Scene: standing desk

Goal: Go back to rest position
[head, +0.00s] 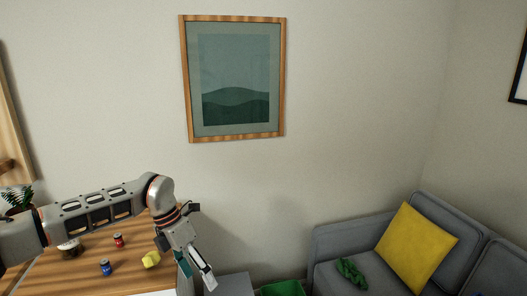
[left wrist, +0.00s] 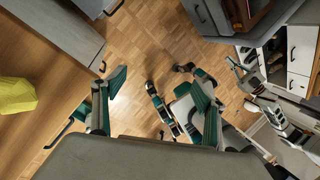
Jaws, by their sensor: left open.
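My left gripper (head: 197,277) hangs at the right edge of the wooden desk in the head view, pointing down and to the right. Its teal and pale fingers are spread. Nothing is held. My right arm does not show in the head view. Light grey arm-like parts show at the right of the left wrist view, but the state of a gripper there is unclear.
A green bin (head: 283,289) and a grey sofa (head: 345,240) with a yellow cushion (head: 416,248) are to the right.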

